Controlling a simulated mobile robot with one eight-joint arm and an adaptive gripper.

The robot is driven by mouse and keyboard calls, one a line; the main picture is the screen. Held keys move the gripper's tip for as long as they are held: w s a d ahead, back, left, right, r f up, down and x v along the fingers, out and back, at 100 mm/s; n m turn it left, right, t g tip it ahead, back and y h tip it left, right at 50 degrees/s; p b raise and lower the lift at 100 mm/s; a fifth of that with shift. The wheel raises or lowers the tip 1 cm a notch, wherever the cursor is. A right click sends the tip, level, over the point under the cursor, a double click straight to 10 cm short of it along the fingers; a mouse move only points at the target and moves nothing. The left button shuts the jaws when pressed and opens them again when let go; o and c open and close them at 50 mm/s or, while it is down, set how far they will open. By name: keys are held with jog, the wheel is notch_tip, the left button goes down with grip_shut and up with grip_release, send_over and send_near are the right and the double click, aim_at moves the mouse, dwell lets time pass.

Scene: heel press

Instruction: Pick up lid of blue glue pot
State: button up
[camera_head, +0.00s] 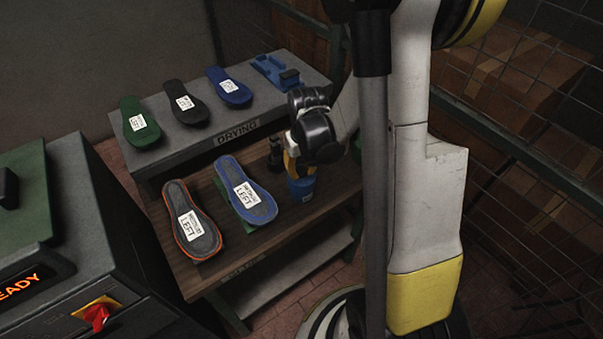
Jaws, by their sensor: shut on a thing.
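The blue glue pot (301,189) stands at the right end of the wooden bench, below my gripper. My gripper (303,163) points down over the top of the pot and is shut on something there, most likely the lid. The lid itself is hidden by the fingers. I cannot tell whether it is still seated on the pot or slightly raised.
A dark item (275,155) stands just left of my gripper. Two labelled soles, orange-edged (183,205) and blue (254,209), lie on the wooden bench (295,235). Several soles and a blue fixture (275,72) are on the drying shelf (215,132). A press (105,268) stands at left.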

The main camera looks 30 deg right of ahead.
aim_at(304, 169)
jog(key=r, duration=0.2)
jog(key=r+p, duration=0.1)
jog(key=shift+s+d+r, duration=0.15)
jog(key=shift+s+d, duration=0.1)
jog(key=shift+s, duration=0.15)
jog(key=s+d+r+p, duration=0.2)
jog(key=s+d+r, duration=0.3)
jog(key=s, duration=0.4)
jog(key=shift+s+r, duration=0.2)
jog(key=shift+r, duration=0.35)
jog(key=shift+d, duration=0.2)
